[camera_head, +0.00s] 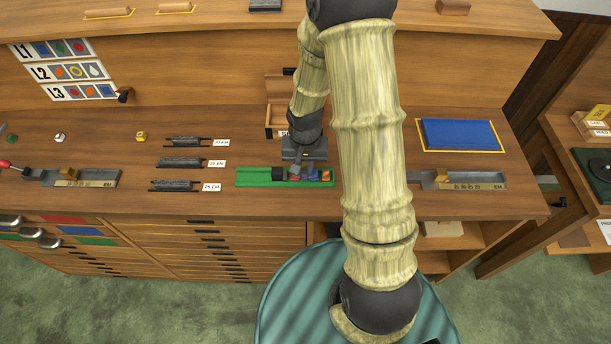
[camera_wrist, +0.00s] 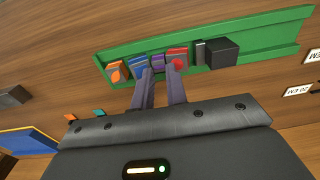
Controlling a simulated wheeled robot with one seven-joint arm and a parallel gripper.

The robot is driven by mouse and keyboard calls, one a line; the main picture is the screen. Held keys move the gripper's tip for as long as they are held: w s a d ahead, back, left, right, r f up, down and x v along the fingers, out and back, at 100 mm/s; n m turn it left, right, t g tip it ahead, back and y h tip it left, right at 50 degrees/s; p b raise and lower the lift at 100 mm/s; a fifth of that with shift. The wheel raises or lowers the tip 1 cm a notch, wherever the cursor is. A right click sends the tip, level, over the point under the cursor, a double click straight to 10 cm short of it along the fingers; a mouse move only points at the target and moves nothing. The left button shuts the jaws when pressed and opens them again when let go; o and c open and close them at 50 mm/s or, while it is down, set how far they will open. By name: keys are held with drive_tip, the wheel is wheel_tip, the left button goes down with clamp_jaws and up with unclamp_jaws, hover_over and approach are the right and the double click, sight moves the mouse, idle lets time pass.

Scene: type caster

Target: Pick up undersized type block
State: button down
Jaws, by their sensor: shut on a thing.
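A green tray (camera_head: 252,178) lies on the bench with several coloured type blocks in a row, and it also shows in the wrist view (camera_wrist: 268,30). In the wrist view the row has an orange-marked block (camera_wrist: 117,73), a blue block (camera_wrist: 139,63), a narrow purple block (camera_wrist: 158,61) and a block with a red mark (camera_wrist: 178,58). My gripper (camera_wrist: 160,70) points down into the row, its two fingers shut on the purple block, which still sits among its neighbours. The fingers partly hide the blocks. I cannot tell clearly which block is undersized.
A black block (camera_wrist: 222,52) and a thin grey piece (camera_wrist: 200,51) stand in the tray beside the row. Dark composing sticks (camera_head: 181,162) lie left, with a metal gauge (camera_head: 90,179) farther left. A blue pad (camera_head: 459,134) and another gauge (camera_head: 468,181) lie right.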

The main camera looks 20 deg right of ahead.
sight(304, 171)
drive_tip(key=shift+s+f+g, duration=0.3)
drive_tip(key=shift+s+f, duration=0.35)
drive_tip(key=shift+f, duration=0.35)
drive_tip(key=shift+w+r, duration=0.25)
drive_tip(key=shift+r, duration=0.2)
wheel_tip(304, 171, up, 9)
drive_tip(key=shift+w+r, duration=0.15)
drive_tip(key=shift+w, duration=0.3)
drive_tip(key=shift+w, duration=0.1)
